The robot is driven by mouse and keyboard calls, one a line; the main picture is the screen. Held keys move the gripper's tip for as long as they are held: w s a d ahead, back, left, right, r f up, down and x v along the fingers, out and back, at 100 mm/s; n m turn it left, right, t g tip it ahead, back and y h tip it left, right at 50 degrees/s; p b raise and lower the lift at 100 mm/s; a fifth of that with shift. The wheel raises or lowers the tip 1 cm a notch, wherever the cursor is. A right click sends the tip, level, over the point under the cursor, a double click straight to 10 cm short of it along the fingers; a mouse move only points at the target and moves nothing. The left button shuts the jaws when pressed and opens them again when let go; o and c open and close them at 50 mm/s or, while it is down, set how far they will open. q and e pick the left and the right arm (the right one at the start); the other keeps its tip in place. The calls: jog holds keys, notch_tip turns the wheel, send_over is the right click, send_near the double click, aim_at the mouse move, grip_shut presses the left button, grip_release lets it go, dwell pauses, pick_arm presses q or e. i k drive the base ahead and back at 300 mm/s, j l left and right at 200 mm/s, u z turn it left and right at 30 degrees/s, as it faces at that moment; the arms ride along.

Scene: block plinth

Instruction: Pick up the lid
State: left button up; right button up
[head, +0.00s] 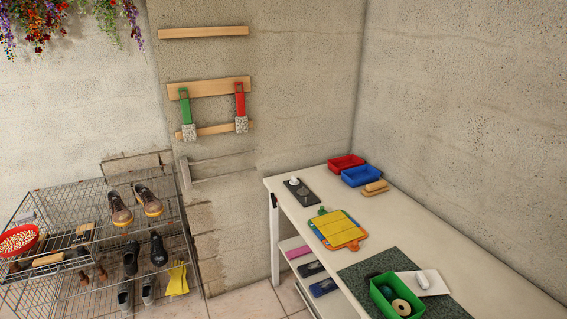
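No thing in the head view is plainly a lid. A flat white plate (437,289) with a rounded white piece (425,277) on it lies beside the green box; I cannot tell if it is a lid. The open green box (379,299) holds a round tan item (401,307) and a dark teal round one (387,291). Both stand on a dark speckled mat (352,278) at the near part of the white table. Neither of my grippers is in view.
The white table (480,270) runs along the right wall. On it are a red bin (345,160), a blue bin (361,175), wooden pieces (375,188), a yellow board (340,229) and a dark plate (300,193). A wire shoe rack (100,220) stands left.

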aim_at(427, 282)
jog(key=k+z, duration=0.2)
jog(key=z, duration=1.05)
jog(key=i+j+z, duration=0.15)
jog(key=j, duration=0.4)
jog(key=j+z, duration=0.1)
jog(key=j, duration=0.45)
jog(key=i+j+z, duration=0.15)
jog(key=j, duration=0.4)
